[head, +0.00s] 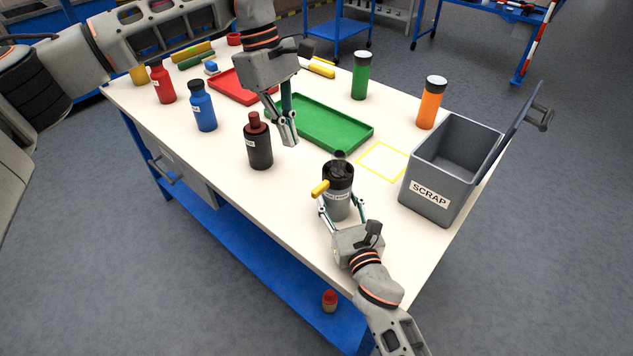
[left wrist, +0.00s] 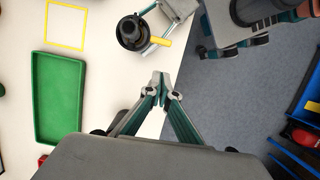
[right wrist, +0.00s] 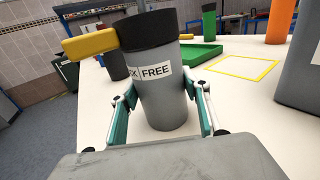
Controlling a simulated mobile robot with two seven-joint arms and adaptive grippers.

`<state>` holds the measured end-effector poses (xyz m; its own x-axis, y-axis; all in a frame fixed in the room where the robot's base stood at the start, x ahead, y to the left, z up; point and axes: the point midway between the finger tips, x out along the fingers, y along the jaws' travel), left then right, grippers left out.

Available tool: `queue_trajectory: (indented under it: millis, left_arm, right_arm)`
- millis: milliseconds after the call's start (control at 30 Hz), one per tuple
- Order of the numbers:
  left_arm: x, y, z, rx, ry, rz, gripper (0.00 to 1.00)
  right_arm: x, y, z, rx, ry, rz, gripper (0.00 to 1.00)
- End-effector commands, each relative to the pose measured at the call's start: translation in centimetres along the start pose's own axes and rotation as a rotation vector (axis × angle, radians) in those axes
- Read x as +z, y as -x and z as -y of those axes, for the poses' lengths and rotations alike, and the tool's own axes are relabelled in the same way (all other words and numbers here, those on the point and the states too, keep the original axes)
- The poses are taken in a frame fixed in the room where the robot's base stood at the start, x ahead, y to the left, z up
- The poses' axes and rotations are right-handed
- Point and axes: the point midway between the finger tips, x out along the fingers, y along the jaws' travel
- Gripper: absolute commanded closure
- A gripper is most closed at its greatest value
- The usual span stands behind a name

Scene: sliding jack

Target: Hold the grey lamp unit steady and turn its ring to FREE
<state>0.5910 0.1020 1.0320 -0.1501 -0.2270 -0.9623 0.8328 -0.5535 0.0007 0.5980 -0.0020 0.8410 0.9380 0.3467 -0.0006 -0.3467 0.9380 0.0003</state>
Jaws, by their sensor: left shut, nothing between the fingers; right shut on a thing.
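The grey lamp unit (head: 338,203) stands upright on the table. Its black ring (head: 337,171) carries a yellow lever (head: 320,188). In the right wrist view the lever (right wrist: 90,43) points left, above the left part of the white label (right wrist: 146,73); FREE reads on the label's right half, and the other word is partly cut off. My right gripper (head: 342,210) is shut on the grey body below the ring. My left gripper (head: 290,141) is shut and empty above the table, apart from the unit; it also shows in the left wrist view (left wrist: 161,90).
A dark bottle (head: 259,145) stands left of the unit, near my left gripper. A green tray (head: 345,139) lies behind, and a grey SCRAP bin (head: 431,200) stands at right. A yellow-outlined square (head: 383,145) on the table is empty. Blue and red bottles stand farther left.

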Motion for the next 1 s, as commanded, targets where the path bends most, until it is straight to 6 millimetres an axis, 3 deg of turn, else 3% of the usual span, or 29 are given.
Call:
queue_trajectory:
  millis: [133,267,733,1000]
  left_arm:
    - [-1.4,0.6,-0.1,-0.010,-0.034,-0.029,1.00]
    - [-1.6,-0.7,0.0,-0.015,-0.041,-0.030,1.00]
    - [-1.8,-9.5,0.1,-0.014,-0.040,-0.028,1.00]
    - [1.5,-10.1,0.1,-0.011,-0.042,-0.030,1.00]
  right_arm:
    - [-0.1,0.0,0.0,0.000,0.000,-0.001,0.82]
    - [-0.1,0.0,0.0,0.000,0.000,-0.001,0.82]
    - [-0.1,0.0,0.0,0.000,0.000,-0.001,0.82]
    - [-0.1,0.0,0.0,0.000,0.000,-0.001,0.82]
